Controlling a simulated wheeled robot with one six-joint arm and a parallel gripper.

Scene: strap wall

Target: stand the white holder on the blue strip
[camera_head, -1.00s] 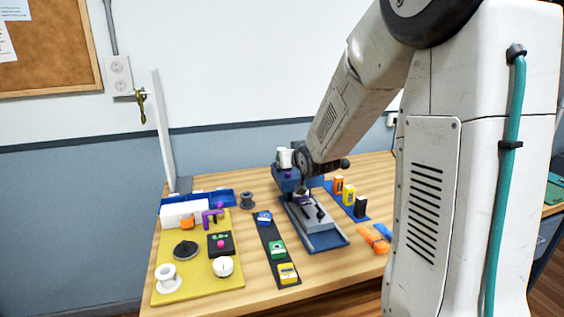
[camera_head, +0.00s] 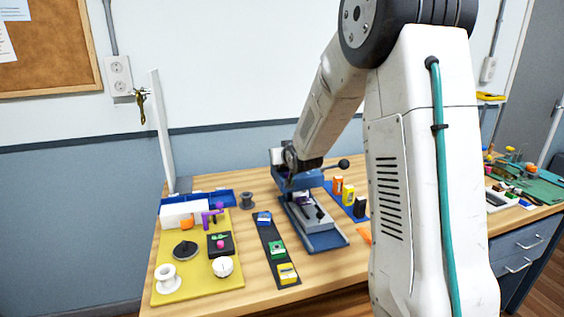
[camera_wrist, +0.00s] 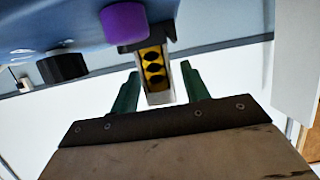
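A pale holder (camera_wrist: 158,94) with a yellow face and black round holes shows in the wrist view, taken to be the white holder. It lies between the two green fingers of my gripper (camera_wrist: 160,80), with a gap seen on each side. My gripper looks open. In the head view my gripper (camera_head: 290,182) is at the blue press, and the holder cannot be made out there. The blue strip (camera_head: 334,193) lies right of the press with an orange holder (camera_head: 337,185), a yellow holder (camera_head: 348,194) and a black holder (camera_head: 360,207) on it.
The blue press (camera_head: 328,240) has a black-knobbed lever (camera_head: 343,164) on its right. A dark strip (camera_head: 264,232) with blue, green and yellow holders lies left of it. A yellow mat (camera_head: 200,286) with several parts is farther left. A white upright post (camera_head: 162,130) stands behind.

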